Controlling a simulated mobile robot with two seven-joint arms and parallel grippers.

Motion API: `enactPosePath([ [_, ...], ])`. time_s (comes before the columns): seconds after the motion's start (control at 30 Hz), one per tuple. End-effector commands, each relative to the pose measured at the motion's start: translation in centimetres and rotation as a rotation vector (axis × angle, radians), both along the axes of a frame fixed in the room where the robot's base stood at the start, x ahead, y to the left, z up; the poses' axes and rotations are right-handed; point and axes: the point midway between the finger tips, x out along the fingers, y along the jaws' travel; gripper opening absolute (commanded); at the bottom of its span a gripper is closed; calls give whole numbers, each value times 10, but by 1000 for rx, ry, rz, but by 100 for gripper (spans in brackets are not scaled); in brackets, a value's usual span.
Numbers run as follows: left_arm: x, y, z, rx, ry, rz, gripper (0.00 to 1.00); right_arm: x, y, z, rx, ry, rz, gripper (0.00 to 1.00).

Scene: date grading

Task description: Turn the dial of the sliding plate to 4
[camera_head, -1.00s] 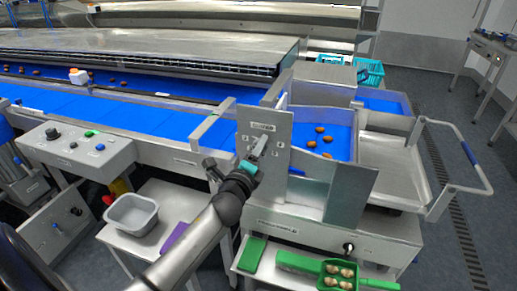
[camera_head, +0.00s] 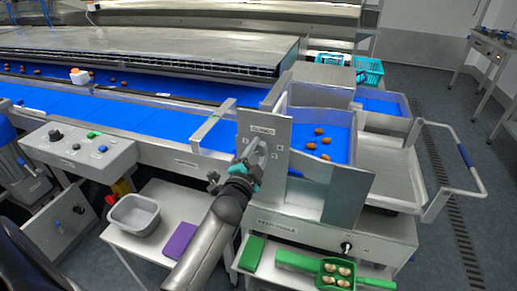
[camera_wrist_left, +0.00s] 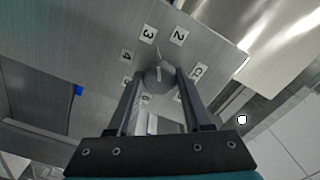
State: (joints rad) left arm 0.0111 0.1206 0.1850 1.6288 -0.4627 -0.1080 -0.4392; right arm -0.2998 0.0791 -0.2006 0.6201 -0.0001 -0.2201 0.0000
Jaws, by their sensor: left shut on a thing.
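The sliding plate (camera_head: 279,133) is an upright grey metal plate in front of the blue tray at the belt's end. Its dial (camera_wrist_left: 158,76) is a round grey knob with a raised grip, in the middle of the left wrist view. Number labels ring it, with 3 (camera_wrist_left: 148,33), 2 (camera_wrist_left: 178,36) and 4 (camera_wrist_left: 127,55) readable. The dial's narrow tip points up between 3 and 2. My left gripper (camera_head: 254,151) has its fingers on both sides of the dial and is shut on it. It hides part of the dial in the head view. My right gripper is not in view.
A blue belt (camera_head: 125,117) runs in from the left. Several dates lie in the blue tray (camera_head: 340,142) behind the plate. A control box (camera_head: 110,160) and a grey tub (camera_head: 134,226) stand left; a green scoop (camera_head: 300,262) lies below. A metal handle frame (camera_head: 470,165) juts right.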

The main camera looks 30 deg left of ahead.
Motion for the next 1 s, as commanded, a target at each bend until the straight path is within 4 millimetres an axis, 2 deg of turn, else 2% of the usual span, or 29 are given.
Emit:
enactPosePath([
  [0.6,0,0,2,-572,-136,1,0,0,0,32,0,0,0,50],
  [1.0,0,0,1,-864,-207,1,0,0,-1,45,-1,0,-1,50],
])
